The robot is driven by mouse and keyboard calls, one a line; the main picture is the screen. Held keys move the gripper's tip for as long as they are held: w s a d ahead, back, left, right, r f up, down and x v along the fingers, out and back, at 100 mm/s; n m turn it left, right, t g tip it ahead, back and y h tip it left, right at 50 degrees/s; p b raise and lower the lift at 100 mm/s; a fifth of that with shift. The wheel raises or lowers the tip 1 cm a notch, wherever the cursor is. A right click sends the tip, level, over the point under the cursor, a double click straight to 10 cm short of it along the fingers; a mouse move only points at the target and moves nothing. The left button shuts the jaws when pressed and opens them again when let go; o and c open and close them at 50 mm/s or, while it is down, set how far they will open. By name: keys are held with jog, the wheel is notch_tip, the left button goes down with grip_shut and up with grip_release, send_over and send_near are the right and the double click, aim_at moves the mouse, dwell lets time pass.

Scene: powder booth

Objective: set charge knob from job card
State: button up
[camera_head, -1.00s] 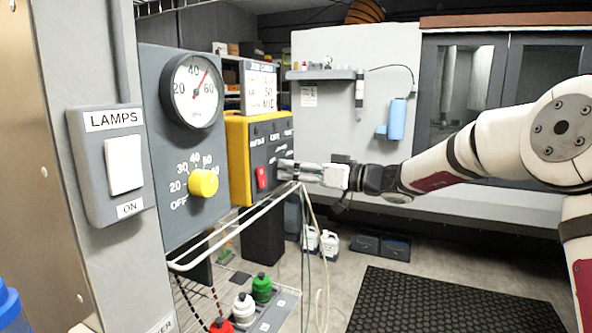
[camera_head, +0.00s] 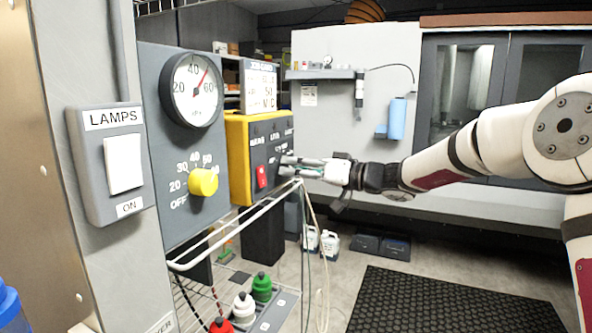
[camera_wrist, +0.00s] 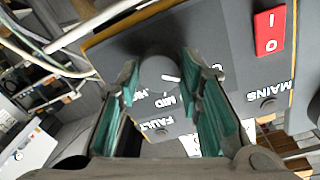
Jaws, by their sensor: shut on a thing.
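The yellow-sided control box (camera_head: 239,160) with a dark front panel is on the left wall side in the head view. My gripper (camera_head: 288,166) reaches its front from the right. In the wrist view, my gripper's teal-padded fingers (camera_wrist: 160,76) are shut around the sides of a dark round knob (camera_wrist: 156,70). Its white pointer mark is toward the lower right, near the printed MID. Another label beside it is partly hidden by the fingers. The job card (camera_head: 260,88) stands above the box; its small text is only partly legible.
The box's red mains switch (camera_head: 262,177) is just left of my gripper. A yellow dial knob (camera_head: 203,182) and a round gauge (camera_head: 195,89) are on the nearer grey panel. A wire rack (camera_head: 236,228) and hanging hoses (camera_head: 309,220) lie below my gripper.

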jog(key=shift+w+m+g+p, duration=0.1)
jog(key=shift+m+g+p, duration=0.3)
jog(key=shift+m, duration=6.8)
jog(key=o, duration=1.2)
jog(key=shift+c, duration=0.2)
jog(key=v, duration=1.2)
jog(key=shift+r, duration=0.15)
jog(key=shift+d, duration=0.1)
